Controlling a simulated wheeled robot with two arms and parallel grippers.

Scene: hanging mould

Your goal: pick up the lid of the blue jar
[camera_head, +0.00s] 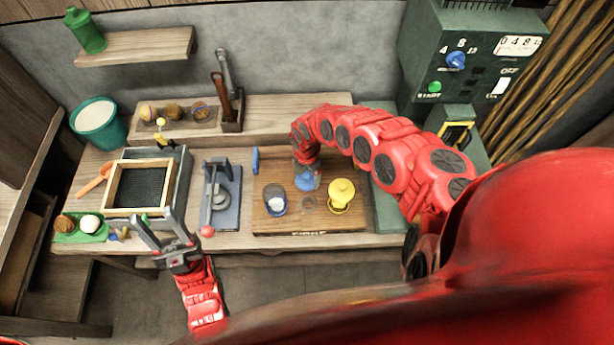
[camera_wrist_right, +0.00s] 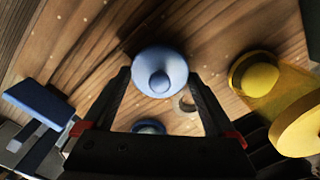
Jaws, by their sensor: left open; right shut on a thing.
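The blue lid (camera_head: 305,182), round with a knob, is under my right gripper (camera_head: 307,168) above the wooden board. In the right wrist view, the lid (camera_wrist_right: 159,72) sits between the fingertips of my right gripper (camera_wrist_right: 160,80), which is shut on it. The blue jar (camera_head: 274,200) stands uncovered on the board to the left of the lid, with something white inside. A second blue round shape (camera_wrist_right: 148,126) shows lower between the fingers, partly hidden; I cannot tell what it is. My left gripper (camera_head: 160,228) is open and empty near the table's front edge.
A yellow jar (camera_head: 341,195) stands on the board (camera_head: 310,222) just right of the lid. A blue-handled tool (camera_head: 255,160) lies at the board's left edge. A grey press (camera_head: 217,195) and a framed screen (camera_head: 140,188) stand further left. A green control box (camera_head: 470,60) is at the right.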

